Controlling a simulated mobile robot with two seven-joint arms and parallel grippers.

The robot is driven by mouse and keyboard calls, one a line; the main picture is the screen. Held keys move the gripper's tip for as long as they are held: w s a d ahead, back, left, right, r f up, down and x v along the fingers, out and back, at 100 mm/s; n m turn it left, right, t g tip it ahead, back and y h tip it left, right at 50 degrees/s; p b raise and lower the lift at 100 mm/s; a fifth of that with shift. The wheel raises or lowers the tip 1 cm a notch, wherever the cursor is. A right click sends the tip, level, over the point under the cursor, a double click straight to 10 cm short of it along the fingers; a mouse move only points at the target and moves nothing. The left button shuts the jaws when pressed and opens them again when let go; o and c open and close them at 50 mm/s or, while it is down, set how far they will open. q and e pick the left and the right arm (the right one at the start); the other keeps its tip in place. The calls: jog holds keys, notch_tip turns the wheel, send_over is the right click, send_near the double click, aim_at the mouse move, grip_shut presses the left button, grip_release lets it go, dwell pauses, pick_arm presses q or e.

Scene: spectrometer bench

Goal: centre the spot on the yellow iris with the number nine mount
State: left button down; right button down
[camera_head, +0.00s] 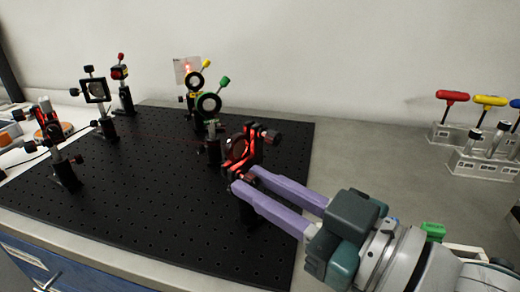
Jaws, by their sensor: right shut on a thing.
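My right gripper (243,179) comes in from the lower right. Its purple fingers are shut on a knob low on the nearest mount, whose number I cannot read. This mount (250,152) holds a round optic lit red. Behind it stand an iris with a green knob (209,105) and, further back, the yellow iris (195,82) with its yellow knob. A pale card (186,69) behind the yellow iris shows a red glow near its middle. The spot's place on the yellow iris is too small to tell. My left gripper is not in view.
The black breadboard (150,190) has free room in its middle. Other mounts stand at its left, including a square-framed one (96,91) and a red-lit one (62,165). Hex drivers with red (452,96) and yellow (490,100) handles stand in a holder at the right.

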jog(key=c, duration=0.8)
grip_release()
jog(key=shift+o, duration=0.2)
jog(key=v, duration=1)
